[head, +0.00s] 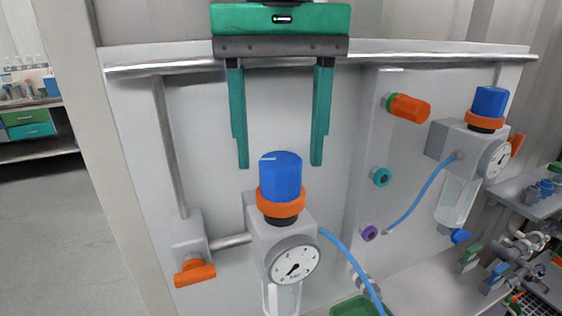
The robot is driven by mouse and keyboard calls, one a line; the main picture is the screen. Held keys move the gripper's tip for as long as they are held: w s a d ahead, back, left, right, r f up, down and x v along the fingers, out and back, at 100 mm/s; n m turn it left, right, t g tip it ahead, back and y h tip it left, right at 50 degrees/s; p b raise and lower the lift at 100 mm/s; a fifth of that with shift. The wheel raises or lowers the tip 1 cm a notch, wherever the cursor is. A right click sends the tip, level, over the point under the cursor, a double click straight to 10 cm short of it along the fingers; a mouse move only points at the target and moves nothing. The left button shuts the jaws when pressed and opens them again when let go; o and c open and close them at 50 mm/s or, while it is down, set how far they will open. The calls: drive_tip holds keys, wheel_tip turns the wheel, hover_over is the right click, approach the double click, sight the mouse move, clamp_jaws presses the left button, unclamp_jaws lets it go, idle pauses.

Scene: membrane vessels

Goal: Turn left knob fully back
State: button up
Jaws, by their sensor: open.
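The left knob (281,178) is a blue cylinder with an orange collar (281,203), on top of a grey regulator body on the panel. A round pressure gauge (293,262) faces out below it, its needle pointing to the lower left. My gripper (280,164) is a green body with two long teal fingers pointing down. It is open and empty. In the picture its fingertips lie on either side of the blue knob's top, with gaps to both sides. I cannot tell the depth between the fingers and the knob.
A second regulator with a blue knob (490,102) and gauge is at the right. An orange valve handle (195,273) is at the lower left, an orange knob (408,107) at the upper right. A blue hose (352,262) runs down right of the left regulator. A metal rail (400,58) crosses the top.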

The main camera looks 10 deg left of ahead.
drive_tip(key=shift+w+f, duration=0.15)
drive_tip(key=shift+f, duration=1.25)
drive_tip(key=c, duration=1.1)
